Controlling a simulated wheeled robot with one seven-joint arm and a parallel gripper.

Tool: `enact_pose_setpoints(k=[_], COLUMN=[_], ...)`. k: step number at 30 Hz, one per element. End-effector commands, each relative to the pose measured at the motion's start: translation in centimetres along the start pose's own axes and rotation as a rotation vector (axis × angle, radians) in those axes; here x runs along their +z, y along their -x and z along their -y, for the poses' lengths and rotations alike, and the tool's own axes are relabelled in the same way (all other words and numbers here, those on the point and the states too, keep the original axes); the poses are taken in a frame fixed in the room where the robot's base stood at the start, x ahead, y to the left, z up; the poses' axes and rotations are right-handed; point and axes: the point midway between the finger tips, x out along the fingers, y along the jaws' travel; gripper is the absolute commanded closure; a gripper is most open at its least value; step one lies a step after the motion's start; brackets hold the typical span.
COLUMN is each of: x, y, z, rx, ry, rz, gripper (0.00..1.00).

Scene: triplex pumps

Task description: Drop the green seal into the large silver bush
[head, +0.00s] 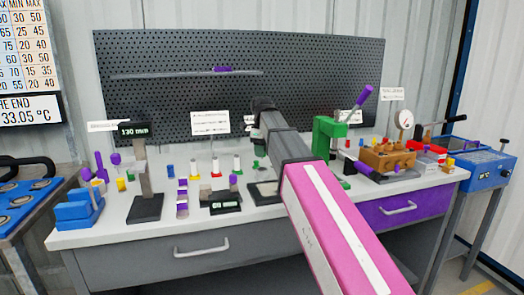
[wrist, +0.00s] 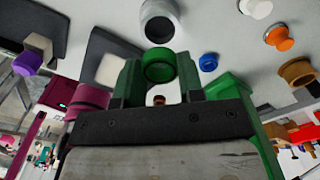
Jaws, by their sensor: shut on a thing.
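The green seal (wrist: 159,66) is a short ring held between the fingertips of my gripper (wrist: 158,77) in the wrist view. The jaws are shut on it. A large silver bush (wrist: 161,29), round and metallic, stands on the white bench just past the seal in that view, near the top edge. The seal appears apart from the bush; the height between them is hard to judge. In the head view my gripper (head: 260,148) is over the middle of the bench, partly behind my arm. I cannot make out the seal or the bush there.
In the wrist view, a blue ring (wrist: 208,62), an orange part (wrist: 280,38) and a brown part (wrist: 297,73) lie to the right. A purple part (wrist: 27,63) is at left. A green press (head: 325,135) stands right of my gripper in the head view.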

Motion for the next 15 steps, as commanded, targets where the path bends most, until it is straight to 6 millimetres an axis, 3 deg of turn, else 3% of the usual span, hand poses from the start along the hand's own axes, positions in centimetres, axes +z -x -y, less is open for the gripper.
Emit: enact_pose_setpoints(k=[15], x=[0.0], y=[-2.4], z=[0.0], rx=[0.000], ry=[0.001], rz=[0.000], gripper=[0.86])
